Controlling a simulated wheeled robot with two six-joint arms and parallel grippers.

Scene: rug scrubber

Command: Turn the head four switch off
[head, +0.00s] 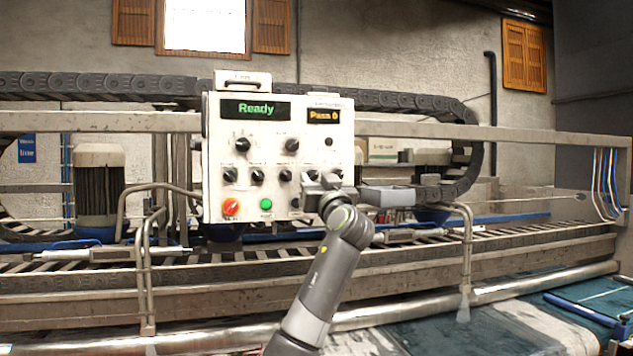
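The white control panel (215,150) stands upright in the middle of the head view. Its lower row holds several black rotary switches, including one at the left (229,174), one in the middle (286,176) and one farther right (311,176). Their labels are too small to read, so I cannot tell which is head four.
A green display (255,109) reads "Ready"; an orange one (323,116) reads "Pass 0". Two larger black knobs sit below them. A red knob (231,207) and a green button (266,204) are at the bottom. Metal rails (147,270) stand before the machine.

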